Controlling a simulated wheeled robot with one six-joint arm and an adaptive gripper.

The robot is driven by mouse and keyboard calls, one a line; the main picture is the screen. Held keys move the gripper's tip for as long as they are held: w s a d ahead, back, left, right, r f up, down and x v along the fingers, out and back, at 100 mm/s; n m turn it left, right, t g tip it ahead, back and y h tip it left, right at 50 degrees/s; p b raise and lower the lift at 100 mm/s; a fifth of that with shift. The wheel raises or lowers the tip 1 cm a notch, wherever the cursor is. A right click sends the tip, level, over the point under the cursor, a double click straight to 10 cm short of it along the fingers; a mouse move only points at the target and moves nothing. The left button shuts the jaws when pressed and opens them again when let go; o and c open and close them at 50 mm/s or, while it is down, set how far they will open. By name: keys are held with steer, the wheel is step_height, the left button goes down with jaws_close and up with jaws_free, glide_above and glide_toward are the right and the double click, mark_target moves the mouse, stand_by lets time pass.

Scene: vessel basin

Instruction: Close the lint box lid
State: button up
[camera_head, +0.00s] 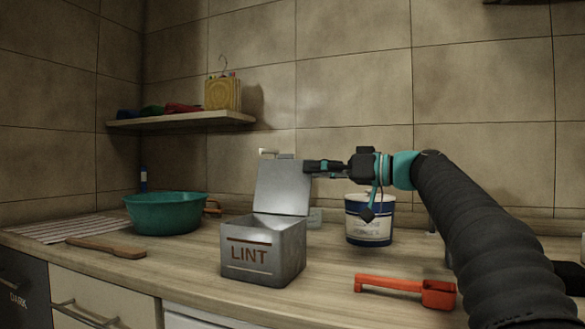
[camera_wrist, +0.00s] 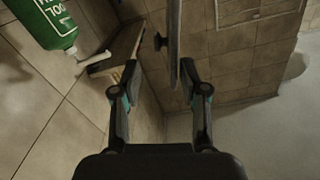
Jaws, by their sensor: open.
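The grey lint box (camera_head: 250,258), marked LINT, stands on the counter with its mouth uncovered. Its lid (camera_head: 284,186) is raised, standing nearly upright and leaning slightly back at the rear of the box. My gripper (camera_head: 312,167) is at the lid's upper right edge, coming from the right. In the wrist view my gripper (camera_wrist: 159,72) has its fingers apart. A thin dark panel with a knob, apparently the lid (camera_wrist: 174,42) seen edge-on, stands close to the right fingertip; I cannot tell whether they touch.
A blue-and-white tub (camera_head: 370,232) stands right of the box, under my arm. A red scoop (camera_head: 405,287) lies in front of it. A teal basin (camera_head: 165,213) and a wooden paddle (camera_head: 105,247) are at left. A green bottle (camera_wrist: 48,20) shows in the wrist view.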

mark_target(293, 169)
steer(key=x, duration=0.6)
steer(key=shift+a+p, duration=0.1)
steer(key=shift+p, duration=0.3)
jaws_close()
